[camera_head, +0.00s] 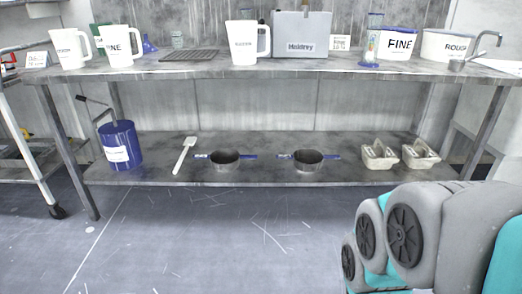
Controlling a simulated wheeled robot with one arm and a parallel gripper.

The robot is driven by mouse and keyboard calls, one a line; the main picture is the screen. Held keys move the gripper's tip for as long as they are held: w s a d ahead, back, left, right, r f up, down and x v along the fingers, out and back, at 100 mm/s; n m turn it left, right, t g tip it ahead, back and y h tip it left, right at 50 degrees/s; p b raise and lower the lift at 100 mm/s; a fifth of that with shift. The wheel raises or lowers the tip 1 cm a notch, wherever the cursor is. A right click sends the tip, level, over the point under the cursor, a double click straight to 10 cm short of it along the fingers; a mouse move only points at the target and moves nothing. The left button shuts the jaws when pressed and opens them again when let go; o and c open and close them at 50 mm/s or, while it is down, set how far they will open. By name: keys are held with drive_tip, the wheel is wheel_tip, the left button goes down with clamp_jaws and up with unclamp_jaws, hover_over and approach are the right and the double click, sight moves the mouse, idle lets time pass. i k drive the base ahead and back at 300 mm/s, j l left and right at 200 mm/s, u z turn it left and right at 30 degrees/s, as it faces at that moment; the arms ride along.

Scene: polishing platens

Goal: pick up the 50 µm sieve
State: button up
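Two dark round bowl-shaped vessels with blue side handles sit on the lower shelf; they look like sieves. One is the left sieve (225,160). The other is the right sieve (308,162), a short gap away. Each has a small pale marking on its left handle, too small to read, so I cannot tell which is 50 µm. My gripper is out of view; only grey and teal links of my arm show at the lower right, in front of the bench.
The lower shelf (265,142) also holds a blue bucket (121,145), a white spatula (185,154) and two grey moulded pieces (379,156). The upper bench top (210,68) carries white jugs (241,45), a grey case (301,34) and labelled tubs (398,43). The floor in front is clear.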

sight(309, 160)
drive_tip(key=i+j, duration=0.25)
drive_tip(key=j, duration=0.15)
drive_tip(key=i+j, duration=0.3)
drive_tip(key=j, duration=0.15)
drive_tip(key=i+j, duration=0.25)
drive_tip(key=j, duration=0.15)
drive_tip(key=z, duration=0.7)
drive_tip(key=u, duration=0.45)
drive_tip(key=i+l+u, duration=0.15)
drive_tip(key=l+u, duration=0.6)
drive_tip(key=i+l+u, duration=0.1)
drive_tip(key=l+u, duration=0.3)
drive_tip(key=i+l, duration=0.1)
drive_tip(key=l, duration=0.55)
drive_tip(key=i+l+u, duration=0.15)
drive_tip(key=l, duration=0.5)
drive_tip(key=i, duration=0.15)
